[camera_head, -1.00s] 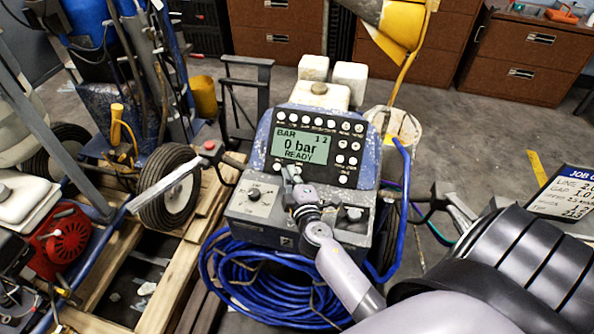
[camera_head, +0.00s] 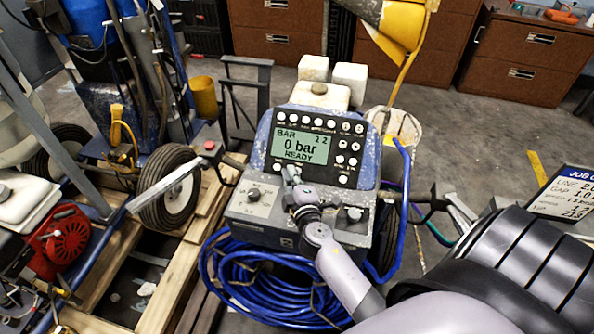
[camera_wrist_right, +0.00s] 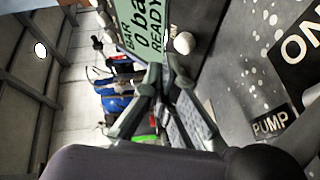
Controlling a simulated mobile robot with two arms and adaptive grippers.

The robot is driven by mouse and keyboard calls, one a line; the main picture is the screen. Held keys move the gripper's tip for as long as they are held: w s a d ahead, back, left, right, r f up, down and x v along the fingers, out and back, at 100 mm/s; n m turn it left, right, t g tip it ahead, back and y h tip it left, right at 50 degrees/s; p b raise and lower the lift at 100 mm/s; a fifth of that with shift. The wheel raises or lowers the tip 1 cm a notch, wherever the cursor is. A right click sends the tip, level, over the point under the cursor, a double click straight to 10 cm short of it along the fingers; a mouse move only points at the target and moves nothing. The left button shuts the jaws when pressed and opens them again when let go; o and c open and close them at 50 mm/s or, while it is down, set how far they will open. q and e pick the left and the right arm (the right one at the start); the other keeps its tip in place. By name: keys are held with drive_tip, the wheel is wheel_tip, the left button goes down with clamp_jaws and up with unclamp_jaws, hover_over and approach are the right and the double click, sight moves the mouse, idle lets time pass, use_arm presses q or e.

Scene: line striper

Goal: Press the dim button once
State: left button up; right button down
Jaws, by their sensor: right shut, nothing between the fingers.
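The line striper's control panel (camera_head: 262,150) has a lit screen (camera_head: 300,145) reading BAR, 0 bar, READY, with small digits that look like 2 2. Round white buttons line the panel above, right of and below the screen. My right gripper (camera_head: 290,172) is shut and empty, its tips at the buttons just below the screen, partly covering that row. In the right wrist view a white button (camera_wrist_right: 184,43) sits close beyond the fingertips (camera_wrist_right: 165,75); a partly hidden label by it ends in M. I cannot tell whether they touch. My left gripper is out of view.
Below the screen are a knob (camera_head: 253,194) at left and another control (camera_head: 354,214) at right of my gripper. A blue hose coil (camera_head: 270,290) hangs under the panel. A job board (camera_head: 565,193) stands at right.

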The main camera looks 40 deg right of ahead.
drive_tip(key=shift+f, duration=0.1)
drive_tip(key=shift+w+d+f+b, duration=0.2)
drive_tip(key=shift+w+b, duration=0.05)
drive_tip(key=shift+b, duration=0.1)
drive_tip(key=shift+w+d+f+b, duration=0.15)
drive_tip(key=shift+d+f+b, duration=0.1)
drive_tip(key=shift+f+b, duration=0.1)
idle(0.6)
drive_tip(key=shift+d+f, duration=0.15)
drive_tip(key=shift+f, duration=0.1)
idle(0.6)
drive_tip(key=shift+r, duration=0.15)
drive_tip(key=shift+s+r, duration=0.1)
drive_tip(key=shift+s, duration=0.1)
drive_tip(key=shift+s+a+r+p, duration=0.25)
drive_tip(key=shift+s+r+p, duration=0.05)
drive_tip(key=shift+r, duration=0.1)
drive_tip(key=shift+a+r, duration=0.1)
